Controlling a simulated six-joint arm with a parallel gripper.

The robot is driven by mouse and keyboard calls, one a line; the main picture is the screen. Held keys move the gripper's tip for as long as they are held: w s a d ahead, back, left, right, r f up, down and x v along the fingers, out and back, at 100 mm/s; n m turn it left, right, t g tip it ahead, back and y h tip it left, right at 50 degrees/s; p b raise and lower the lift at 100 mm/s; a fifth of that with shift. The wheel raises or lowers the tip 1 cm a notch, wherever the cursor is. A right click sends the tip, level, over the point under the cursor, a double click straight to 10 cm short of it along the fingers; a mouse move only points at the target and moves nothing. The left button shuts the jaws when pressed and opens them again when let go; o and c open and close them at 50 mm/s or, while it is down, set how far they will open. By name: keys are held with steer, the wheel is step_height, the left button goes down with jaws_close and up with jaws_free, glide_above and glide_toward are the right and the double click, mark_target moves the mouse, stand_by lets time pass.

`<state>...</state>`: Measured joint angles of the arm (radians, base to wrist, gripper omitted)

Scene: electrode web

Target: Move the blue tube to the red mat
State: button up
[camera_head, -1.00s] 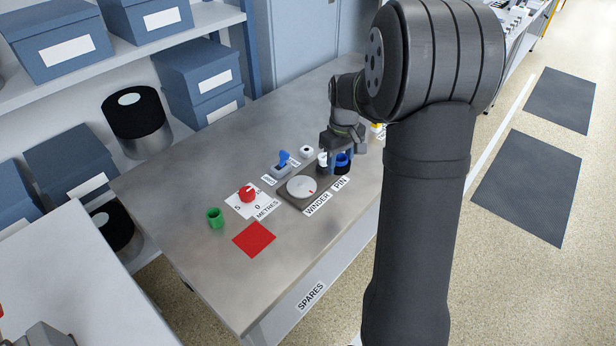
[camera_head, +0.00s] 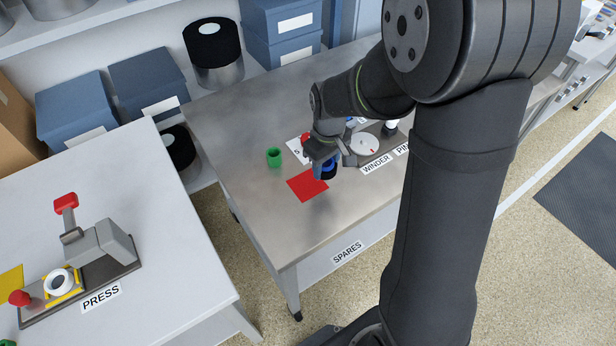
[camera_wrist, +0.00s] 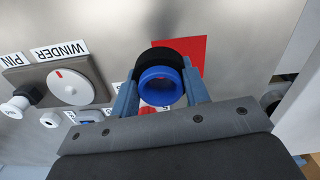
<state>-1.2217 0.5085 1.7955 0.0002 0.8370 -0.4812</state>
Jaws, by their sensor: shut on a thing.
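The blue tube (camera_wrist: 161,78) is a short blue ring with a black band around it. My gripper (camera_head: 324,168) is shut on it; in the wrist view its fingers (camera_wrist: 160,97) hold the tube from both sides. In the head view the tube (camera_head: 329,171) hangs beneath my gripper, by the right edge of the red mat (camera_head: 303,187). The red mat also shows in the wrist view (camera_wrist: 194,48), partly hidden behind the tube. The height of the tube above the surface is hard to tell.
The press (camera_head: 95,255) stands on a separate white table. The grey table in front of the mat is clear.

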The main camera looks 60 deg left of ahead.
mark_target(308, 185)
steer(key=s+a+f, duration=0.2)
steer(key=s+a, duration=0.1)
steer(key=shift+a+f, duration=0.25)
steer(key=shift+f, duration=2.1)
steer(key=shift+f, duration=0.1)
steer(key=o, duration=1)
step_height(308, 185, up, 12)
